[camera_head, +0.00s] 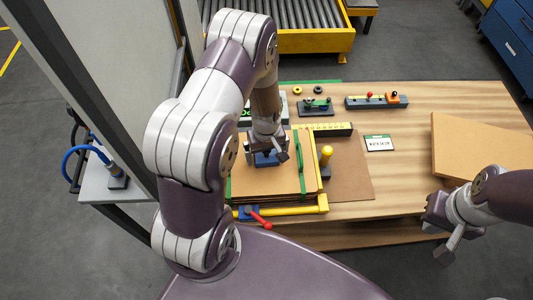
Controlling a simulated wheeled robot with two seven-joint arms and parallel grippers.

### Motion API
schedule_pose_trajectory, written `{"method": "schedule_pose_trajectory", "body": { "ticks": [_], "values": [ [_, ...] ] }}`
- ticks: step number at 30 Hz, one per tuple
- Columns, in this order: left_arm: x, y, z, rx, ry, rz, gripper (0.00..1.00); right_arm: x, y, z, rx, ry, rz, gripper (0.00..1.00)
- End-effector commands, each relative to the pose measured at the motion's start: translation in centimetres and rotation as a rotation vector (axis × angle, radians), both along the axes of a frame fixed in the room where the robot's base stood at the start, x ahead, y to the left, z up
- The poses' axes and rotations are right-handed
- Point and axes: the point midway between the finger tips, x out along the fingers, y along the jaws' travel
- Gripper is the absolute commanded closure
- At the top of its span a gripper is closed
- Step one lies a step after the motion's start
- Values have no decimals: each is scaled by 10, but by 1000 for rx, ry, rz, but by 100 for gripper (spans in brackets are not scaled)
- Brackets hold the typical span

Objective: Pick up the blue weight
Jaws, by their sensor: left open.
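The blue weight (266,161) rests on top of the stacked tan sheets (250,184) near the left side of the table. My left gripper (268,149) points down right over it and is open. Its fingers and wrist hide much of the weight, and I cannot tell whether they touch it. My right gripper (446,233) hangs by the table's front right edge, far from the weight. I see nothing held in it, but cannot make out its jaws clearly.
A yellow-knobbed post (326,154) stands close to the right of the stack. A yellow bar (300,209) and a red-handled clamp (260,219) line its front. A cardboard sheet (350,183) lies right of it. Brown boards (480,148) lie at the table's right.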

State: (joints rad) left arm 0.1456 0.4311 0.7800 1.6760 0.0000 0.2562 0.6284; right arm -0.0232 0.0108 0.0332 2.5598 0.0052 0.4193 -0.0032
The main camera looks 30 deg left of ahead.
Motion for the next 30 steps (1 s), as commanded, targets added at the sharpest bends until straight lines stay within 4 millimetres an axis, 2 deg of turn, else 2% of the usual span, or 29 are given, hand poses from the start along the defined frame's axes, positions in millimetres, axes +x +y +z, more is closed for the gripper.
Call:
{"method": "schedule_pose_trajectory", "body": {
  "ticks": [6,8,12,15,23,30],
  "values": [
    [1,0,-3,1,-2,0,0,0,0,0,0,1,0,100],
    [1,0,-3,1,-2,0,16,0,0,0,0,0,0,100],
    [1,0,-2,0,-1,0,62,0,0,0,0,0,0,100],
    [1,0,-1,1,-4,0,89,0,0,0,0,0,0,100],
    [2,0,0,1,-5,0,90,0,0,-1,0,0,0,100],
    [2,0,20,1,-6,0,90,0,0,-7,0,0,0,100]
  ]
}}
